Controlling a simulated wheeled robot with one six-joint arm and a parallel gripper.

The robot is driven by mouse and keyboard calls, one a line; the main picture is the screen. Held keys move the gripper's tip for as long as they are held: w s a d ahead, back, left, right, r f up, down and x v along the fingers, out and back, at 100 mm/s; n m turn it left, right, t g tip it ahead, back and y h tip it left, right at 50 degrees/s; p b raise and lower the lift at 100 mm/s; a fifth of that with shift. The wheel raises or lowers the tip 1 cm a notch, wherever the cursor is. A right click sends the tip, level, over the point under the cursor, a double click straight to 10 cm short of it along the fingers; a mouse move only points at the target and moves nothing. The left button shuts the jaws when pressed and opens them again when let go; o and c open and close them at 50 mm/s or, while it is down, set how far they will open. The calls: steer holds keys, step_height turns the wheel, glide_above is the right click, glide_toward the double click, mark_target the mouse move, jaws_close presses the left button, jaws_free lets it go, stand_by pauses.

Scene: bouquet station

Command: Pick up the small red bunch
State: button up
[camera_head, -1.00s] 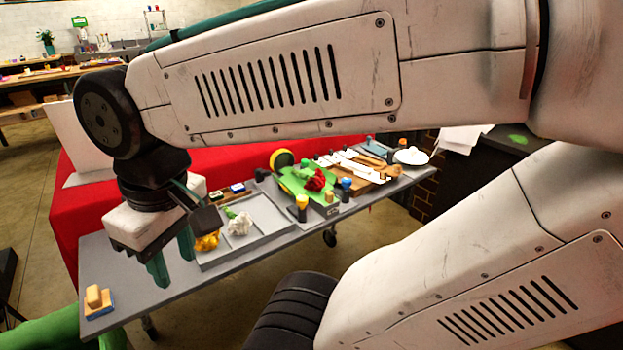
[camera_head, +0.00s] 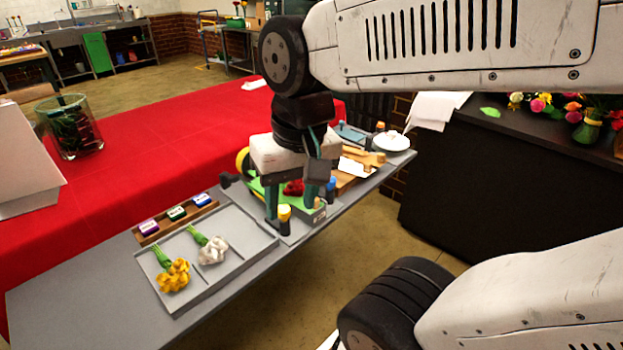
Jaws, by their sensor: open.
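The small red bunch (camera_head: 294,187) lies on a green device (camera_head: 308,212) on the grey table, and only its red blooms show clearly. My gripper (camera_head: 292,208) is open and points down over the device, with one finger on each side of the red blooms in this view. Whether the fingers are level with the bunch or in front of it I cannot tell. The gripper body hides part of the device and any stems.
A grey tray (camera_head: 212,284) to the left holds a yellow bunch (camera_head: 173,275) and a white bunch (camera_head: 212,250). Behind it is a wooden rack (camera_head: 150,228) with coloured blocks. Yellow-topped (camera_head: 284,212) and blue-topped (camera_head: 331,184) posts stand near the fingers. A white plate (camera_head: 392,142) is farther right.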

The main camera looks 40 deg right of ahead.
steer(key=w+d+f+m+t+y, duration=0.1)
steer(key=w+d+f+m, duration=0.15)
steer(key=w+m, duration=0.5)
steer(key=w+d+f+m+y, duration=0.1)
steer(key=w+d+m, duration=0.4)
steer(key=m, duration=0.4)
steer(key=w+d+f+m, duration=0.2)
steer(key=w+d+m, duration=0.1)
steer(key=m, duration=0.2)
steer(key=w+d+f+m+t, duration=0.1)
steer(key=w+d+f+m, duration=0.1)
steer(key=m, duration=0.4)
steer(key=w+d+f+m+t, duration=0.1)
steer(key=w+d+f+m, duration=0.1)
steer(key=w+d+m, duration=0.2)
steer(key=shift+w+d+f+m, duration=0.1)
steer(key=shift+w+d+m, duration=0.05)
steer(key=shift+d+m, duration=0.3)
steer(key=shift+w+d+f+m, duration=0.15)
steer(key=shift+d+m, duration=0.15)
steer(key=shift+d, duration=0.25)
steer(key=shift+w+f, duration=0.15)
steer(key=shift+f, duration=0.15)
steer(key=x, duration=0.7)
steer(key=shift+d, duration=0.1)
jaws_close()
